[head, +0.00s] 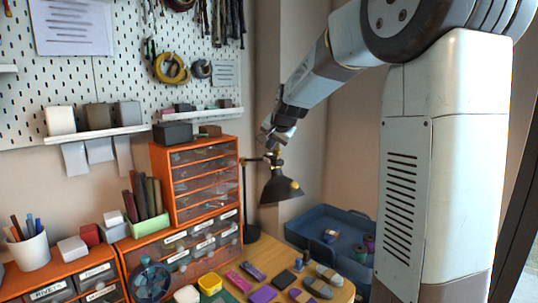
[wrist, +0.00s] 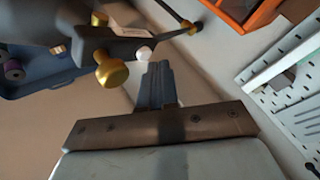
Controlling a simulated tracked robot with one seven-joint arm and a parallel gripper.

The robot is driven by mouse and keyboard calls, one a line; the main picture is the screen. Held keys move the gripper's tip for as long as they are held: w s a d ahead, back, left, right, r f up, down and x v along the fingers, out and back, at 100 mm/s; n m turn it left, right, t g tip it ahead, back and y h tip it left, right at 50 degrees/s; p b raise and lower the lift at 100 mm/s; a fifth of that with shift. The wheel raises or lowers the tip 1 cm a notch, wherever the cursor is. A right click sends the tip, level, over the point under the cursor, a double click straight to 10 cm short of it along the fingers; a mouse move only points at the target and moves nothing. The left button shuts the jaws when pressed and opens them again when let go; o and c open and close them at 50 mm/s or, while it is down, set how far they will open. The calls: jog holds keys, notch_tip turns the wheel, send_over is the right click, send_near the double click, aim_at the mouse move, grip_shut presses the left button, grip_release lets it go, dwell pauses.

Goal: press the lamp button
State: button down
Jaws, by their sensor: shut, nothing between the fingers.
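The black desk lamp (head: 279,187) stands on the wooden table beside the orange drawer unit, with its shade tilted down. In the wrist view the dark lamp (wrist: 60,28) fills the upper left, with brass knobs on it. A small round white button (wrist: 143,53) sits on the lamp's dark part beside a brass knob (wrist: 112,70). My gripper (wrist: 158,66) is shut and empty, its tips close to the white button in the picture; I cannot tell whether they touch. In the head view my gripper (head: 273,138) is just above the lamp's upper joint.
An orange drawer unit (head: 205,144) stands left of the lamp, close to my gripper. A blue tray (head: 318,222) with spools lies behind the table at the right. The wooden table (head: 262,258) holds several small items. A white pegboard (head: 120,82) hangs behind.

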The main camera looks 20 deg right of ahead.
aim_at(271, 156)
jog(key=shift+f, duration=0.15)
dwell(0.3)
jog(key=shift+f, duration=0.2)
dwell(0.3)
jog(key=shift+r, duration=0.45)
jog(key=shift+r, duration=3)
